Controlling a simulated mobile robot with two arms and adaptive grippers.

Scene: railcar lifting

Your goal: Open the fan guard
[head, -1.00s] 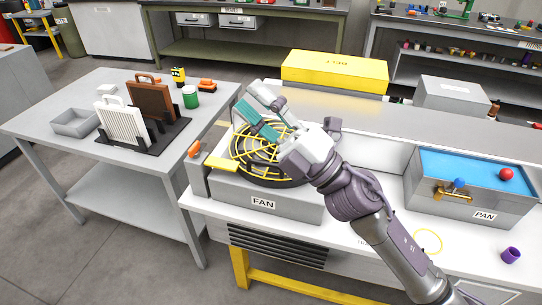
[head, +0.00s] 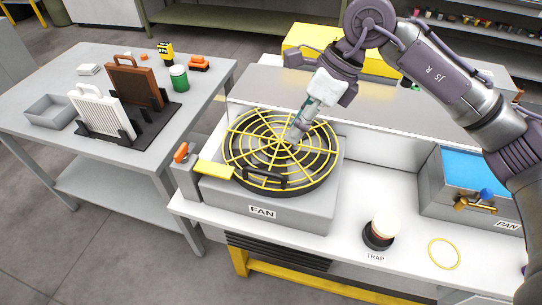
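The fan guard (head: 262,129) is a round yellow wire grille lying flat over the black fan on the grey box labelled FAN (head: 298,206). A yellow tab (head: 214,170) sticks out at its front left, and a black handle (head: 265,182) stands at its front edge. An orange-tipped latch or lever (head: 181,153) is at the box's left side. My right gripper (head: 300,130) points down over the right half of the guard. I cannot tell if it touches the wires, or if its fingers are apart. My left gripper is not in view.
A trap (head: 379,233), dark-based with a pale top, and a yellow ring (head: 444,253) lie right of the fan box. A grey PAN box (head: 455,205) stands farther right. A side table at left holds a rack with white and brown panels (head: 135,85) and a green can (head: 179,78).

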